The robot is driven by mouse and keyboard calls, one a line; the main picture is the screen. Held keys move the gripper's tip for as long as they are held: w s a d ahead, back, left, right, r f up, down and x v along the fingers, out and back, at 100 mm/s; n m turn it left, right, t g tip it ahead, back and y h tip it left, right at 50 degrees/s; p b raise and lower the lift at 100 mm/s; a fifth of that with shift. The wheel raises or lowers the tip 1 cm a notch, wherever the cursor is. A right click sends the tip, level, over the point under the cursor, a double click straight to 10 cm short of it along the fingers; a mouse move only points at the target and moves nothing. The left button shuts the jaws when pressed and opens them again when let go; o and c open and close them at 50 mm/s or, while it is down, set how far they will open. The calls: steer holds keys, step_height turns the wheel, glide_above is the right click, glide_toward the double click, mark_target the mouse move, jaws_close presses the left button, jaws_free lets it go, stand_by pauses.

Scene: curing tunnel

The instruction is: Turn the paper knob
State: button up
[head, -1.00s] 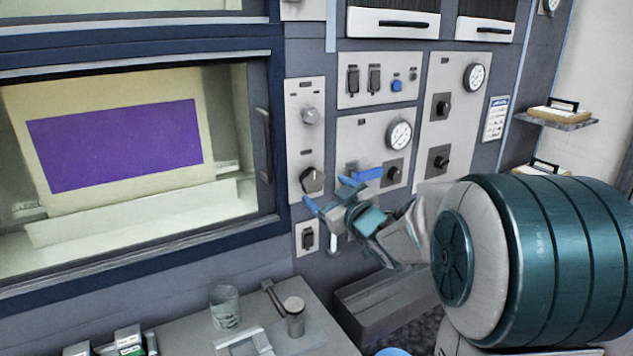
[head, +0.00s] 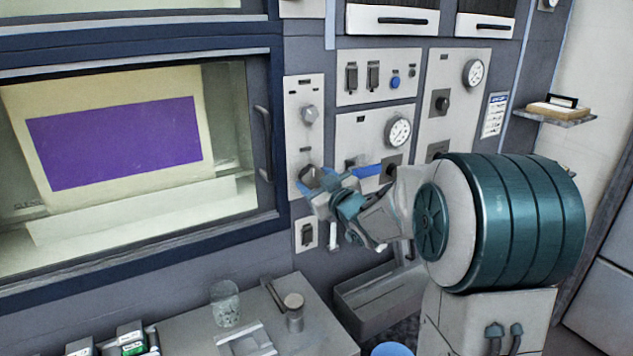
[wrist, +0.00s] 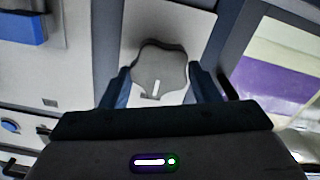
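The grey lobed knob (head: 309,176) sits low on the narrow light panel beside the window; its label is not readable. In the wrist view the knob (wrist: 160,66) shows a white pointer line toward the bottom of the picture. My gripper (head: 325,182) is at this knob in the head view and partly covers it. In the wrist view my gripper (wrist: 160,80) is open, with one dark finger on each side of the knob. Whether the fingers touch it I cannot tell.
A round knob (head: 309,114) sits higher on the same panel, and a switch (head: 306,233) lies below. A blue lever (head: 367,171) is close right of my gripper. The window handle (head: 264,143) is to the left. A counter with a glass (head: 225,304) stands below.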

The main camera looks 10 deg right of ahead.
steer(key=shift+m, duration=0.4)
steer(key=m+p, duration=0.1)
steer(key=m, duration=0.1)
steer(key=shift+d+m, duration=0.1)
steer(key=shift+m, duration=0.3)
steer(key=m+p, duration=0.1)
steer(key=m, duration=0.2)
steer(key=shift+m, duration=0.4)
steer(key=m+p, duration=0.2)
steer(key=m, duration=0.1)
steer(key=shift+m+p, duration=0.55)
steer(key=shift+m, duration=1.05)
steer(key=o, duration=1)
